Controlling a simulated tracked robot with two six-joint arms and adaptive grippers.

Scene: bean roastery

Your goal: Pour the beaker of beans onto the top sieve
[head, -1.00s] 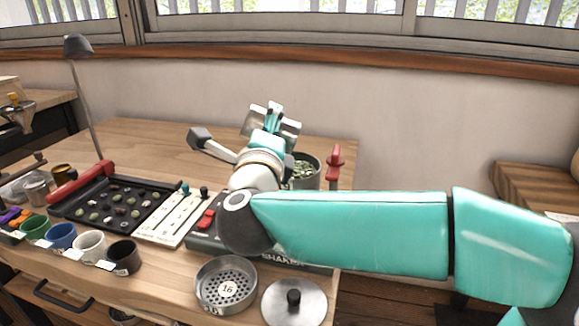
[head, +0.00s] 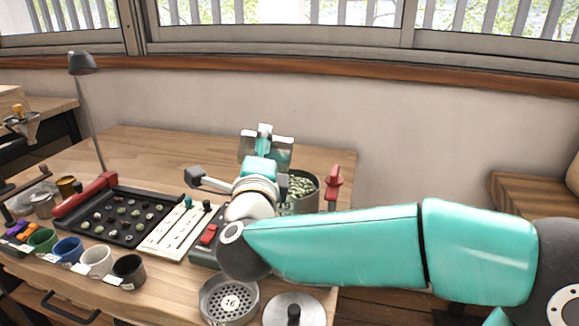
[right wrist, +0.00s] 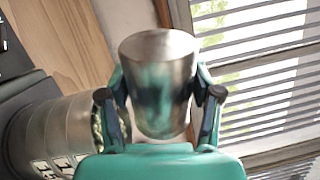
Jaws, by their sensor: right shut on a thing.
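My right gripper (head: 265,145) is shut on a metal beaker (right wrist: 158,85), which sits between its two fingers in the right wrist view. In the head view the gripper and wrist hide most of the beaker. The sieve stack (right wrist: 58,135) stands at the lower left of the right wrist view, beside and apart from the beaker. In the head view the top sieve (head: 312,203) stands just right of my right wrist, with pale green beans (head: 301,186) in it. My left gripper is not in view.
A red lever (head: 333,183) stands right of the sieves. A loose sieve marked 16 (head: 230,302) and a round lid (head: 294,310) lie at the front. A black bean tray (head: 122,216) and several coloured cups (head: 96,261) are at left. The back of the table is clear.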

